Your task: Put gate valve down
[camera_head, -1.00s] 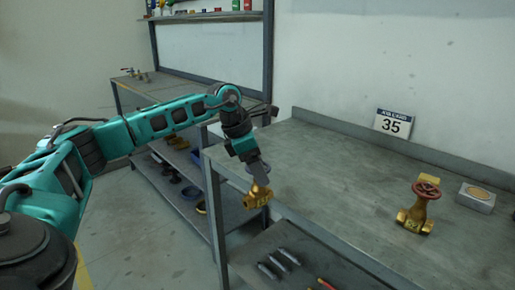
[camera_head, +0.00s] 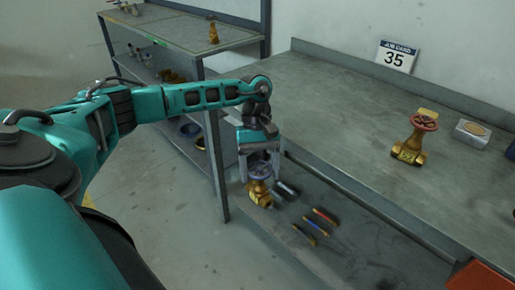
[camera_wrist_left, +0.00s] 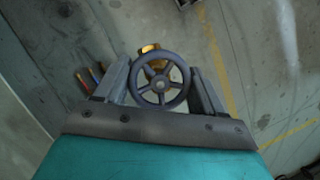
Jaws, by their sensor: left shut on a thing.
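A brass gate valve with a dark grey handwheel (camera_head: 260,192) hangs below my left gripper (camera_head: 260,168) in the head view. The gripper points down and is shut on this valve, with a finger on each side of the handwheel. In the left wrist view the spoked handwheel (camera_wrist_left: 160,82) sits between the fingers, with a bit of brass body behind it. The valve is in front of the bench's front edge, seen against the lower shelf. A second brass gate valve with a red handwheel (camera_head: 411,142) stands upright on the bench top. My right gripper is not in view.
The grey bench top (camera_head: 340,110) has wide free room left of the red-wheeled valve. A job card reading 35 (camera_head: 396,56) and a small metal block (camera_head: 472,132) are on it. Tools (camera_head: 310,225) lie on the lower shelf. A shelf rack (camera_head: 180,30) stands behind left.

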